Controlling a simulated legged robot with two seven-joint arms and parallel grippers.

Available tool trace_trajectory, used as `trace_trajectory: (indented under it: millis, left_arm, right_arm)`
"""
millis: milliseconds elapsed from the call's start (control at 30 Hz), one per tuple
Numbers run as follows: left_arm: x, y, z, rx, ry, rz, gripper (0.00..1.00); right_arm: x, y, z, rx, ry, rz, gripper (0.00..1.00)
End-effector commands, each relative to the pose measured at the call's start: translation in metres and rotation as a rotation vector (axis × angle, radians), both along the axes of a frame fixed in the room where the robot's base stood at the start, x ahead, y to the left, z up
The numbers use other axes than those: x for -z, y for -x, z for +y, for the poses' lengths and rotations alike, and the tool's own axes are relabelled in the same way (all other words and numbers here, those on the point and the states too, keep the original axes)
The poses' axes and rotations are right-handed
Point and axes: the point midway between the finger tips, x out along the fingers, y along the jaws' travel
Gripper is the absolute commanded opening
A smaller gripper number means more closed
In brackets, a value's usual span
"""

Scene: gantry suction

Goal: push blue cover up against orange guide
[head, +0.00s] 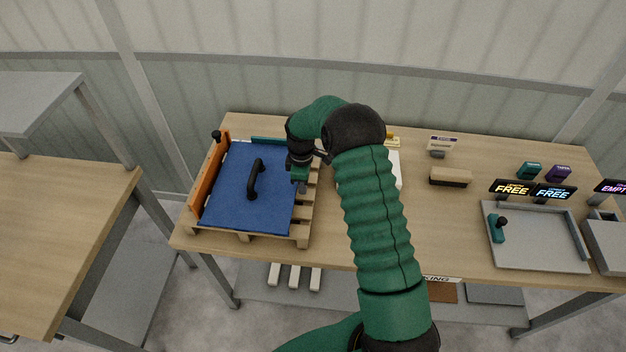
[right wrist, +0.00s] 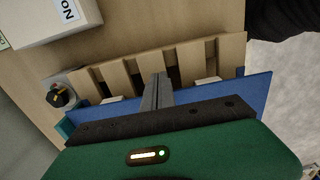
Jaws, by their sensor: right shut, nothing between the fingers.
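The blue cover (head: 228,190), with a black arched handle (head: 256,179), lies flat on a wooden pallet (head: 304,222). The orange guide (head: 209,174) stands along the pallet's left side, close to the cover's left edge; I cannot tell whether they touch. My right gripper (head: 301,186) is shut and empty, pointing down at the cover's right edge. In the right wrist view its fingers (right wrist: 158,92) are together at the blue cover's edge (right wrist: 245,94), over the pallet slats (right wrist: 205,57); contact is unclear. My left gripper is not in view.
A teal strip (head: 268,140) runs along the pallet's back. A black knob (head: 216,135) stands by the orange guide's far end. To the right are a brush (head: 450,177) and a grey tray (head: 540,262).

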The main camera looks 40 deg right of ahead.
Motion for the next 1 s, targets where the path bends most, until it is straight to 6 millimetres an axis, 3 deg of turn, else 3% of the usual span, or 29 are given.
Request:
trace_trajectory:
  millis: [400,667,1000]
  left_arm:
    - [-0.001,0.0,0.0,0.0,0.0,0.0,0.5]
    - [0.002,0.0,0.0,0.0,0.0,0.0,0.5]
    - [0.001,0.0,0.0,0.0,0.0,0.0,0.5]
  right_arm:
    - [0.0,-0.004,0.003,0.002,-0.001,-0.002,0.0]
    - [0.0,-0.024,0.021,0.001,0.001,-0.002,0.0]
    - [-0.001,-0.024,0.022,0.001,-0.003,-0.003,0.0]
